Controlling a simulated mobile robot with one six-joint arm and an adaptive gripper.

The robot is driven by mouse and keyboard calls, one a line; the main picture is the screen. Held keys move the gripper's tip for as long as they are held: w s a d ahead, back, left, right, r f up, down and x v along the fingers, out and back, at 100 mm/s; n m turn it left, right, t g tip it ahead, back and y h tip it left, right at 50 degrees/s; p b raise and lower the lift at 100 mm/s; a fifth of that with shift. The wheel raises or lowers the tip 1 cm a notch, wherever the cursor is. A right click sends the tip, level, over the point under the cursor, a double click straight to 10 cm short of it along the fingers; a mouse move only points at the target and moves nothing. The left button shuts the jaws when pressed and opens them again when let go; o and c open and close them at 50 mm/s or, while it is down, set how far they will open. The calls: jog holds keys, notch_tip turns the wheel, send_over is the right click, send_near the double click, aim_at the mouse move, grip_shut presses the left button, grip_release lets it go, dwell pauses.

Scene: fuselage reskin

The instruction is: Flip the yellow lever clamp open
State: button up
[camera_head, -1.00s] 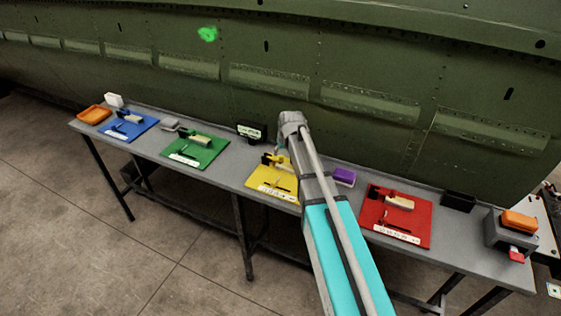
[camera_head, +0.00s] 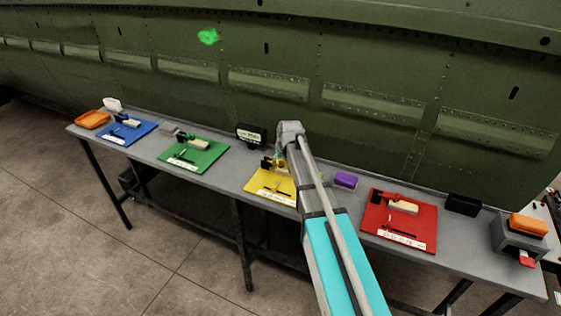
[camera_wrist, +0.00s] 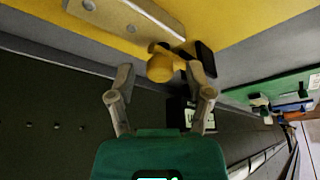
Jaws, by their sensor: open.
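The yellow lever clamp (camera_head: 268,163) stands on a yellow board (camera_head: 262,187) in the middle of the bench, partly hidden by my arm in the head view. In the wrist view its rounded yellow lever end (camera_wrist: 160,67) shows close up, beside a dark part and a pale block (camera_wrist: 125,17) on the yellow board (camera_wrist: 225,20). My gripper (camera_wrist: 161,75) is open, with one finger on each side of the yellow lever end. I cannot tell whether either finger touches it. The fingers are hidden in the head view.
Along the bench (camera_head: 222,176) lie a blue board (camera_head: 127,133), a green board (camera_head: 195,154) and a red board (camera_head: 398,222) with similar clamps. A small dark display (camera_head: 251,136) and a purple block (camera_head: 346,181) flank the yellow board. The green fuselage wall (camera_head: 380,60) rises behind.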

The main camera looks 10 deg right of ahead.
grip_shut()
jog(key=shift+a, duration=0.2)
jog(key=shift+d+r, duration=0.1)
jog(key=shift+d, duration=0.2)
